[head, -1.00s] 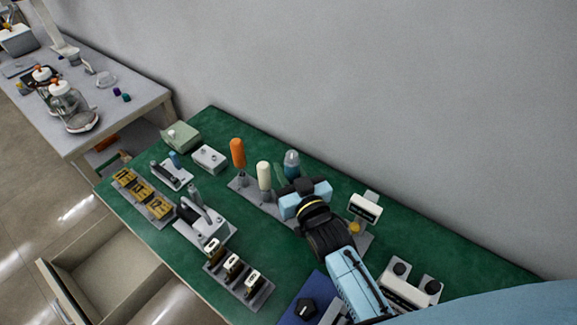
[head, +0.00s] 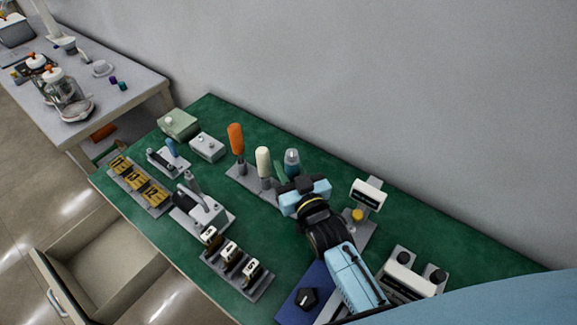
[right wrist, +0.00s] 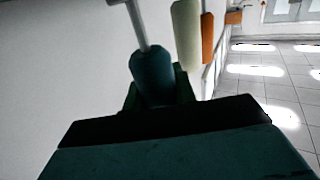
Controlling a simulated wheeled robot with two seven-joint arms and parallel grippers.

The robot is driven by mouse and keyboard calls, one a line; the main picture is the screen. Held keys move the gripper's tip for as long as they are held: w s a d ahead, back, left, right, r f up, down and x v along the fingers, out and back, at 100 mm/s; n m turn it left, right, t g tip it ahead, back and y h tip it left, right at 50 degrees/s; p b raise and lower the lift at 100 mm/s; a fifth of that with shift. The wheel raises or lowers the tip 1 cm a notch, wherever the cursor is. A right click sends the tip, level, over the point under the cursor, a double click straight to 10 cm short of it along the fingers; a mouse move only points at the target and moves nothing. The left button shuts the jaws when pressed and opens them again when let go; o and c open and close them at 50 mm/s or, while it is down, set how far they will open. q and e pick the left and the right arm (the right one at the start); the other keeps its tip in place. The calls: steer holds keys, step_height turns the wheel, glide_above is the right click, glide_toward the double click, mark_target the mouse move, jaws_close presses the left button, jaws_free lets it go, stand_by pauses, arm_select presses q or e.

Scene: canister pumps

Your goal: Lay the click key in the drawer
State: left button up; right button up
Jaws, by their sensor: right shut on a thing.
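A tool with a teal grip, which I take to be the click key (head: 292,158), stands by the cream and orange handles in the head view. My right gripper (head: 303,188) is shut on it. In the right wrist view, the teal grip (right wrist: 152,76) sits at the jaws and a thin grey shaft runs from it; the shaft's far end is cut off. The drawer (head: 112,262) is pulled open below the green bench at lower left; its visible inside is empty. My left gripper is not in view.
An orange handle (head: 236,138) and a cream handle (head: 263,161) stand upright close left of the gripper. A lever device (head: 203,212), a tray of black-and-white blocks (head: 230,258) and yellow-marked blocks (head: 142,188) lie between it and the drawer. A wall rises behind.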

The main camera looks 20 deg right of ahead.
steer(key=o, duration=1.1)
steer(key=shift+c, duration=0.2)
steer(key=s+d, duration=0.1)
steer(key=s, duration=1.2)
steer(key=shift+s+d, duration=0.15)
steer(key=shift+d, duration=0.25)
